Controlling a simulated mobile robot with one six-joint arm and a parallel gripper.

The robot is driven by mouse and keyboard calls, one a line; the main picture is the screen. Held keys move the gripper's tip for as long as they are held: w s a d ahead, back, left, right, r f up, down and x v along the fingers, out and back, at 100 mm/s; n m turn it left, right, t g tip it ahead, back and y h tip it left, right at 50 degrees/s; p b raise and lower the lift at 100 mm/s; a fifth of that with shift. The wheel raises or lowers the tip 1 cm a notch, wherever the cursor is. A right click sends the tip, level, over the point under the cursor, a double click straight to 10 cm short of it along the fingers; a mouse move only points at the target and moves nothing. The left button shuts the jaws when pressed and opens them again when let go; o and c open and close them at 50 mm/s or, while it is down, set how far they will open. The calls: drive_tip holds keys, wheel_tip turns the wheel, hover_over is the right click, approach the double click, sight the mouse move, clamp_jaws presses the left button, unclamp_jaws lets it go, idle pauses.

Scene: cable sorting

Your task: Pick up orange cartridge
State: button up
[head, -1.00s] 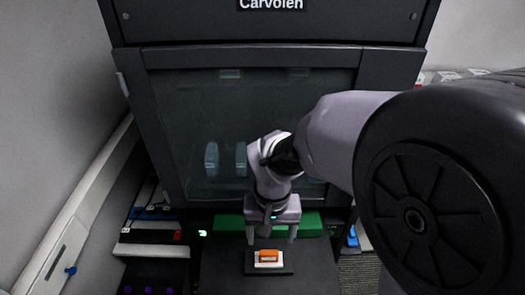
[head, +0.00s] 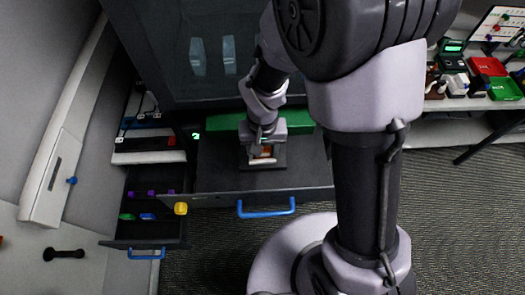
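The orange cartridge (head: 266,155) has a pale lower part. It sits on a small dark base in the open drawer (head: 220,178) below the cabinet in the head view. My gripper (head: 262,154) is lowered right over the cartridge and hides part of it. Its fingers are at the cartridge's sides. I cannot tell whether they touch it or have closed on it.
A green block (head: 225,122) lies behind the cartridge. A lower drawer (head: 150,230) at the left holds small purple, green and blue pieces. A blue handle (head: 266,210) is on the front drawer. Red and green trays (head: 506,89) stand on a bench at the right.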

drive_tip(key=c, duration=0.8)
drive_tip(key=shift+w+r, duration=0.1)
drive_tip(key=shift+r, duration=0.1)
wheel_tip(320, 180, up, 3)
drive_tip(key=shift+r, duration=0.2)
drive_tip(key=s+d+r+p, duration=0.1)
drive_tip(key=s+d, duration=0.1)
drive_tip(key=d, duration=0.3)
drive_tip(key=s+d+r+p, duration=0.1)
drive_tip(key=s+d+r, duration=0.1)
drive_tip(key=d, duration=0.3)
drive_tip(key=s+d+r+p, duration=0.1)
drive_tip(key=s+d, duration=0.1)
drive_tip(key=d, duration=0.3)
drive_tip(key=shift+r, duration=0.35)
